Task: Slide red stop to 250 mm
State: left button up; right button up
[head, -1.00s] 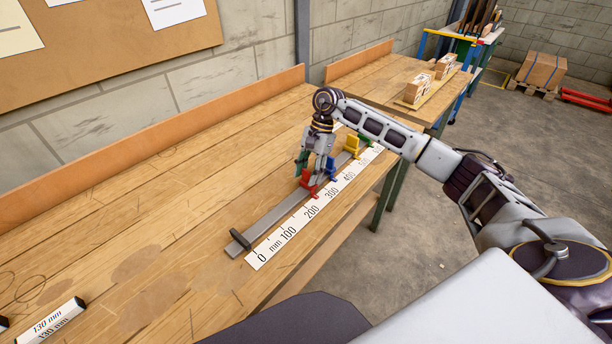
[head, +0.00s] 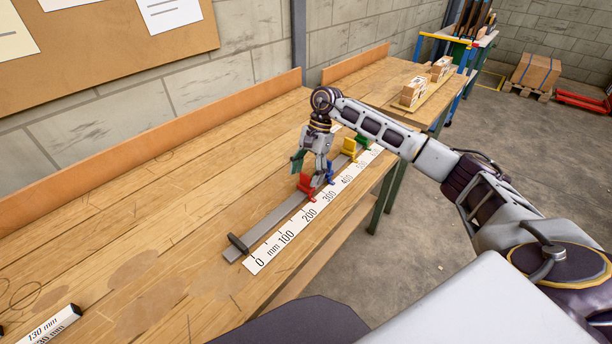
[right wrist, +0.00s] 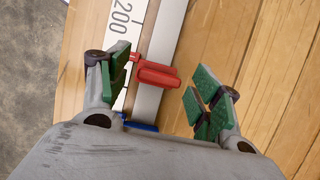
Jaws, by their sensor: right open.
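The red stop (head: 306,184) sits on the grey rail (head: 268,222) beside the white mm scale (head: 287,238). Its pointer lies a little past the 200 label, toward the higher numbers. In the right wrist view the red stop (right wrist: 157,75) shows between the spread green finger pads, with space on its right side; the left pad is close to its pointer. My right gripper (head: 309,168) is open over the stop, and it also shows in the right wrist view (right wrist: 160,88). The exact pointer reading is too small to tell. My left gripper is out of view.
A blue stop (head: 329,172) is close behind the red one, partly hidden in the right wrist view (right wrist: 140,124). A yellow stop (head: 349,149) and a green stop (head: 363,140) stand farther along. A dark end piece (head: 238,243) marks the zero end.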

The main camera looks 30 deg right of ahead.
jog(key=v, duration=1.1)
dwell(0.5)
